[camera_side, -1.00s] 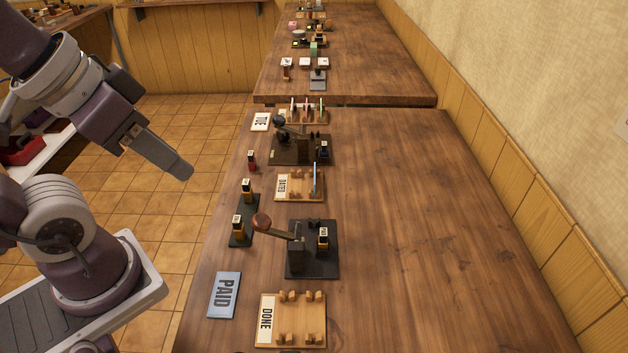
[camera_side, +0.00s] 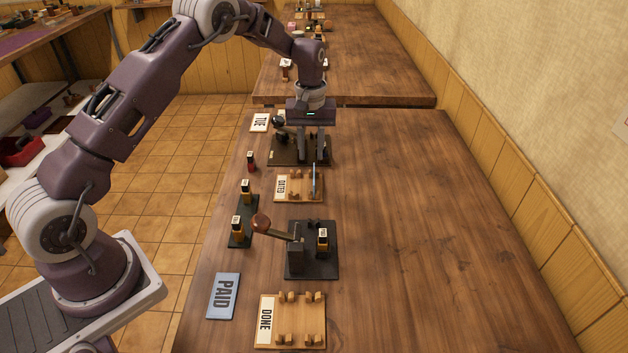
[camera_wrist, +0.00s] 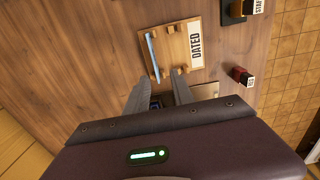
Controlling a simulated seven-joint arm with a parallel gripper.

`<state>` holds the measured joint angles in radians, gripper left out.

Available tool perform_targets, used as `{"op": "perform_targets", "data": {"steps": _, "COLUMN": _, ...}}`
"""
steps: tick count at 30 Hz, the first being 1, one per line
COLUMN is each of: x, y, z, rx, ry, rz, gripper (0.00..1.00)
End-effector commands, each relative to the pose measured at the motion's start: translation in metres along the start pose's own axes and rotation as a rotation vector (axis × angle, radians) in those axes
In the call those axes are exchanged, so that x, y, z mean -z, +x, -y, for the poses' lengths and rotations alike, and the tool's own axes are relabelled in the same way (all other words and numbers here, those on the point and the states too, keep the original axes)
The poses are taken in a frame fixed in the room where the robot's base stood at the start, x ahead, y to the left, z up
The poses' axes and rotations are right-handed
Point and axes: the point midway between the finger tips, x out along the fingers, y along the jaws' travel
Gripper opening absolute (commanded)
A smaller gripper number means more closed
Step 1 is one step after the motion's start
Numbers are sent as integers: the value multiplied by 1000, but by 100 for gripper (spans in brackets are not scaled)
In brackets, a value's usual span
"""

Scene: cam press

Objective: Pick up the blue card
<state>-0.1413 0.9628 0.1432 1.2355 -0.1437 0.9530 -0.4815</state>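A thin blue card (camera_side: 315,181) stands on edge in the wooden rack (camera_side: 299,192) labelled DATED. In the wrist view the card (camera_wrist: 153,57) shows as a narrow blue strip near the left side of the rack (camera_wrist: 174,44). My gripper (camera_side: 314,160) points down above the far press, just beyond the rack. Its fingers are apart and empty. In the wrist view the fingertips (camera_wrist: 159,79) are below the card in the picture. The fingers partly hide the far press.
A press (camera_side: 296,258) with a wooden-knobbed lever stands in front of the DATED rack. Small stamps stand at left. The right side of the table is clear.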

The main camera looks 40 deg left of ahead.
Motion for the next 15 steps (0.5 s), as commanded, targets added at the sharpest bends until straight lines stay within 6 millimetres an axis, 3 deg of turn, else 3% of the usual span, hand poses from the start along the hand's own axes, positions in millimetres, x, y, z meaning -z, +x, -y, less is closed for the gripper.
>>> {"op": "perform_targets", "data": {"steps": 8, "x": 3, "y": 48, "z": -7, "rx": 1, "ry": 2, "rz": 2, "gripper": 29}}
{"op": "perform_targets", "data": {"steps": 15, "x": 3, "y": 53, "z": -8, "rx": 0, "ry": 3, "rz": 0, "gripper": 29}}
